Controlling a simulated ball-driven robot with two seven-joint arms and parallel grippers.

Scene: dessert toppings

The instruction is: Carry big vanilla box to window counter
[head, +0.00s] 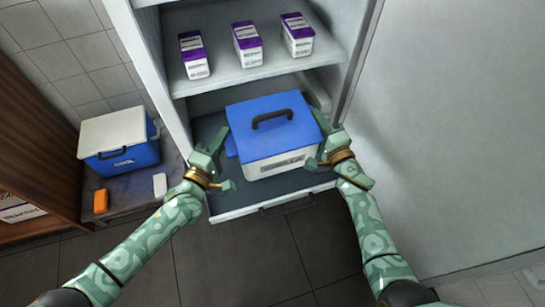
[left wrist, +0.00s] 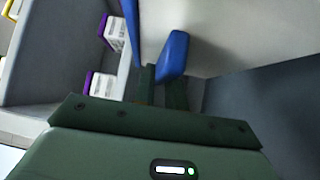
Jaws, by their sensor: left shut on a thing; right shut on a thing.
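The big vanilla box (head: 280,162) has a white body with a label too small to read. Its blue lid (head: 255,135) carries a dark handle on top. It sits upright on the low pull-out drawer (head: 225,212) of the open cabinet. My left gripper (head: 225,158) is shut on the blue grip at the box's left side; that grip also shows between the fingers in the left wrist view (left wrist: 172,52). My right gripper (head: 322,150) is shut at the box's right side, where the grip is mostly hidden behind the fingers. The window counter cannot be made out.
Purple-topped cartons (head: 246,45) stand on the shelf above the box. A blue cooler with a white lid (head: 120,140) stands on a low ledge at left, with an orange item (head: 101,201) and a white item (head: 160,185) before it. Dark floor (head: 250,255) is clear in front.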

